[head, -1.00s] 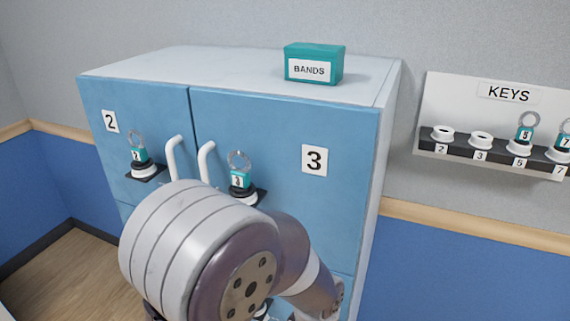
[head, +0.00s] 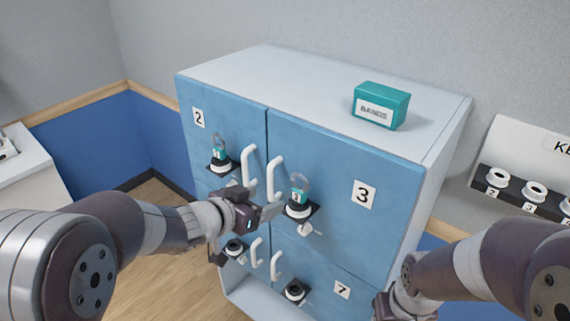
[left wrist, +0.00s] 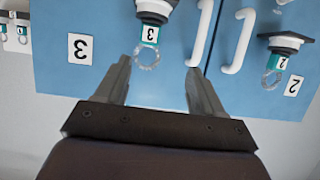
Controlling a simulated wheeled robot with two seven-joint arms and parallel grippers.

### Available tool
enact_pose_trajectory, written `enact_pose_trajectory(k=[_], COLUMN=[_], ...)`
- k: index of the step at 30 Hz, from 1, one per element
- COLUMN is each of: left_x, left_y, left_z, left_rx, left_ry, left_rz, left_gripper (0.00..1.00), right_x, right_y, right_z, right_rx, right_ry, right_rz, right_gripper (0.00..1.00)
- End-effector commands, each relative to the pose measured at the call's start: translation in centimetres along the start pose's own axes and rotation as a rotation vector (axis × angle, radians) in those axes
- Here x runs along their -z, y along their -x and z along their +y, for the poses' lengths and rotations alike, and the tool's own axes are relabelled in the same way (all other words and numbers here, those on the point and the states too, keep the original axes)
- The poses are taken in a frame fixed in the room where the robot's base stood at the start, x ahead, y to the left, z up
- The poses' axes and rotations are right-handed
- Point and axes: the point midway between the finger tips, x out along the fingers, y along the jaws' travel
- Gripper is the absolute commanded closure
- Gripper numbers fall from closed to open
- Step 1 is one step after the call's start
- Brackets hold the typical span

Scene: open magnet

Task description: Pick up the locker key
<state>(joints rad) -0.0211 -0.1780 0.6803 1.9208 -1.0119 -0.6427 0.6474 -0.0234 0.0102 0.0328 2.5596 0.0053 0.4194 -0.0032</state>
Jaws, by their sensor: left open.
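The key with a teal tag marked 3 (head: 299,197) stands upright with its ring on top, in the lock of locker door 3 (head: 340,160). A similar teal-tagged key (head: 218,154) stands in the lock of door 2 (head: 225,115). My left gripper (head: 270,211) is open, left of and near key 3 in the head view. In the left wrist view, which is upside down, the ring of key 3 (left wrist: 147,58) shows between the spread fingers (left wrist: 158,72), with nothing held. My right gripper (head: 388,304) is partly in view at the bottom, its jaws unclear.
White door handles (head: 272,180) stand close to the keys. Lower locks (head: 295,291) show no keys. A teal BANDS box (head: 381,106) sits on the cabinet top (head: 290,85). A key rack (head: 520,196) hangs at right. A white surface (head: 30,170) stands at left.

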Motion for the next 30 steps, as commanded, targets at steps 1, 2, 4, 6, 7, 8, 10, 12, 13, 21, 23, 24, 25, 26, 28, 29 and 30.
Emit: enact_pose_trajectory(k=[1,2,4,6,7,8,10,12,13,21,23,24,25,26,28,29,30], left_x=[0.5,0.4,0.2,0.2,0.3,0.3,0.2,0.2,0.2,-0.2,-0.3,-0.3,-0.3,-0.3,-0.3,-0.3,-0.3], left_y=[-0.8,-1.6,-3.4,-4.9,-5.5,-5.9,-6.7,-7.5,-7.9,-12.1,-12.3,-12.3,-12.3,-12.2,-12.2,-12.2,-12.2], left_z=[0.5,0.7,0.8,0.8,0.8,0.8,0.8,0.9,1.0,1.5,1.5,1.5,1.5,1.5,1.5,1.5,1.5], left_rx=[-0.025,-0.033,-0.035,-0.032,-0.032,-0.031,-0.029,-0.029,-0.03,-0.027,-0.026,-0.026,-0.026,-0.026,-0.026,-0.026,-0.026], left_ry=[-0.004,-0.005,-0.006,-0.005,-0.006,-0.006,-0.006,-0.006,-0.005,-0.006,-0.006,-0.006,-0.006,-0.006,-0.006,-0.006,-0.006], left_rz=[0.009,0.011,0.012,0.011,0.012,0.013,0.013,0.011,0.011,0.011,0.012,0.012,0.012,0.012,0.012,0.012,0.012], left_gripper=[0.32,0.32,0.32,0.32,0.32,0.32,0.32,0.32,0.32,0.32,0.32,0.32,0.32,0.32,0.38,0.48,0.61], right_x=[0.0,0.0,0.0,0.0,0.0,0.0,0.1,0.1,0.1,0.3,0.3,0.3,0.3,0.3,0.3,0.3,0.3], right_y=[0.5,0.4,0.4,0.5,0.7,0.7,0.8,1.1,1.4,2.8,2.7,2.7,2.7,2.7,2.7,2.7,2.7], right_z=[0.0,0.0,0.0,0.0,0.0,0.0,0.0,0.0,0.0,0.0,0.0,0.0,0.0,0.0,0.0,0.0,0.0], right_rx=[0.0,0.0,0.0,0.0,0.0,0.0,0.0,0.0,0.0,0.0,0.0,0.0,0.0,0.0,0.0,0.0,0.0], right_ry=[0.0,0.0,0.0,0.0,0.0,0.0,0.0,0.0,0.0,0.0,0.0,0.0,0.0,0.0,0.0,0.0,0.0], right_rz=[-0.002,-0.002,-0.003,-0.002,-0.002,-0.002,-0.002,-0.002,-0.002,-0.001,-0.002,-0.002,-0.002,-0.002,-0.002,-0.002,-0.002], right_gripper=[0.57,0.57,0.57,0.57,0.57,0.57,0.57,0.57,0.57,0.57,0.57,0.57,0.57,0.57,0.57,0.57,0.57])
